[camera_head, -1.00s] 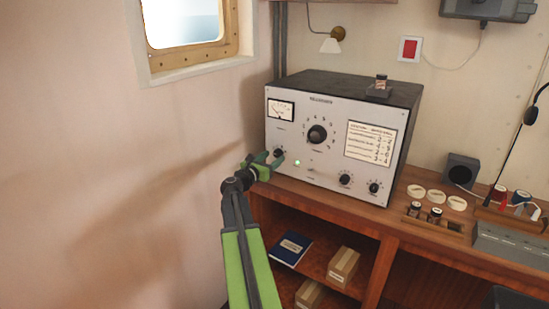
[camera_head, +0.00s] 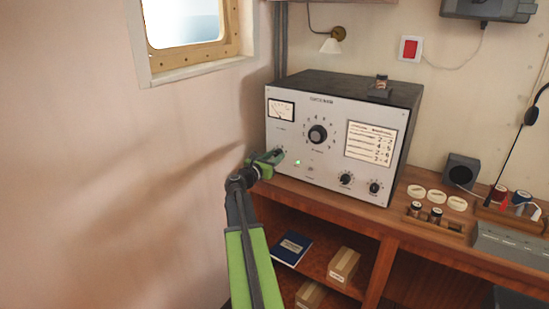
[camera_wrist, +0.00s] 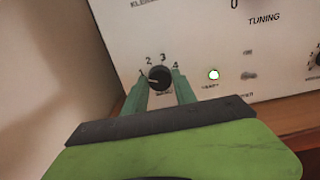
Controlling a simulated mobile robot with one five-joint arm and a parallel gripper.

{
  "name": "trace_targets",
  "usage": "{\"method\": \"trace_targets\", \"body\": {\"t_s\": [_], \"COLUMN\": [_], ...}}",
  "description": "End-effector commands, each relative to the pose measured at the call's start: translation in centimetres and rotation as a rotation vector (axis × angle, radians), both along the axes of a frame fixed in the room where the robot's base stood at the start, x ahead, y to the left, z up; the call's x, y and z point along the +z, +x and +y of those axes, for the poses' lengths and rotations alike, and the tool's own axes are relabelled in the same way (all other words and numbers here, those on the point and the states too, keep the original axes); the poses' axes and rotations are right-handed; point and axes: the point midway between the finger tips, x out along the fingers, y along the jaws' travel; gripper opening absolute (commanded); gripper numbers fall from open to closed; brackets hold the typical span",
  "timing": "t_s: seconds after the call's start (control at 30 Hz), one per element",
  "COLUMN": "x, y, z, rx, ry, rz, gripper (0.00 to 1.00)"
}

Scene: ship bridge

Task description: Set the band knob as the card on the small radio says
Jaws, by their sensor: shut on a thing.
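The band knob (camera_wrist: 160,78) is a small black knob at the lower left of the large grey radio (camera_head: 300,118). The numbers 1 to 4 arc over it, and its white mark points left, close to the 1. My gripper (camera_wrist: 159,75) has one green finger on each side of the knob and is shut on it. A card (camera_head: 370,143) on the radio's front holds lines of text and number pairs, partly too small to read. I cannot make out a separate small radio.
A large tuning knob (camera_head: 317,134), two lower right knobs and a lit green lamp (camera_wrist: 213,75) share the panel. The wall (camera_head: 130,170) lies close on the left. A shelf below holds a blue book (camera_head: 291,249) and boxes (camera_head: 343,265).

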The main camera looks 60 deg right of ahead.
Motion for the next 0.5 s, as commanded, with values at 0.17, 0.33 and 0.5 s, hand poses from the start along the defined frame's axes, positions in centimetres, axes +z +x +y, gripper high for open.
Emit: {"method": "trace_targets", "body": {"t_s": [0.17, 0.33, 0.5], "x": [-0.01, -0.01, -0.02], "y": [-0.03, -0.04, -0.06], "z": [0.0, -0.01, -0.02], "rx": [-0.001, -0.001, -0.001], "ry": [0.0, -0.001, -0.002], "rz": [-0.021, -0.091, -0.216], "gripper": [0.0, 0.0, 0.0]}}
